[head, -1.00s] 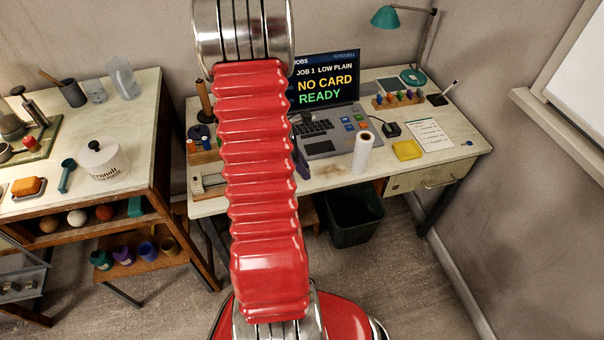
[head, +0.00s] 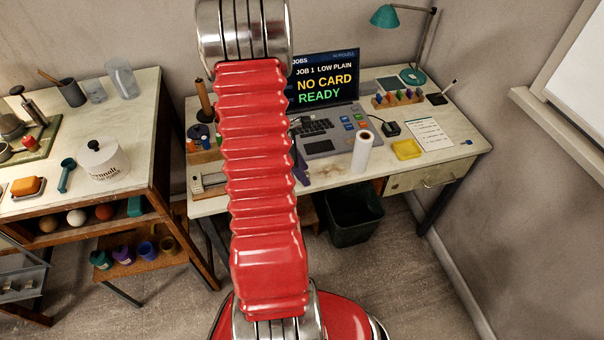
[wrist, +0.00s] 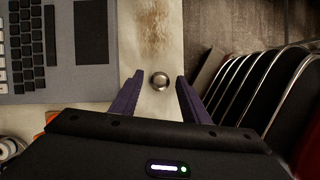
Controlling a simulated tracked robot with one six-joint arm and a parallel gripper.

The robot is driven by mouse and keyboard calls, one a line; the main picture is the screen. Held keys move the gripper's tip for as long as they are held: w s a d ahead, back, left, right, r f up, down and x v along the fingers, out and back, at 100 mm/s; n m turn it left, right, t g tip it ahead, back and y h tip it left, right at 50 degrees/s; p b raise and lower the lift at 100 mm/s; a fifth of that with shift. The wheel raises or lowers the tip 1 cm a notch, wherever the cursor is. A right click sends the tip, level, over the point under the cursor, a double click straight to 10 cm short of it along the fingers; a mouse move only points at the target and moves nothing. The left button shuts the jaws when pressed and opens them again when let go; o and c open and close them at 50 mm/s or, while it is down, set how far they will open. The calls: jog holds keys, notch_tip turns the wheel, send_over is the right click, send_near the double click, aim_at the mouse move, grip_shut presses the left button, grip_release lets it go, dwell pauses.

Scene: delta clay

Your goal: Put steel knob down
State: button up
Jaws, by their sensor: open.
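The steel knob (wrist: 160,81) is a small round shiny piece. In the wrist view it sits over the pale desk top, between the tips of my gripper (wrist: 160,77). The two purple fingers are spread apart, with a gap on each side of the knob. My gripper is open. I cannot tell exactly how high the fingers are above the desk. In the head view one purple finger shows beside my red arm; the knob is hidden behind the arm.
The grey console (wrist: 55,45) with its keyboard lies left of the knob in the wrist view. A dark bin (head: 352,217) is below the front edge.

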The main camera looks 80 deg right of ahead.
jog(key=shift+r, duration=0.15)
jog(key=v, duration=1.2)
dwell(0.4)
jog(key=shift+w, duration=0.1)
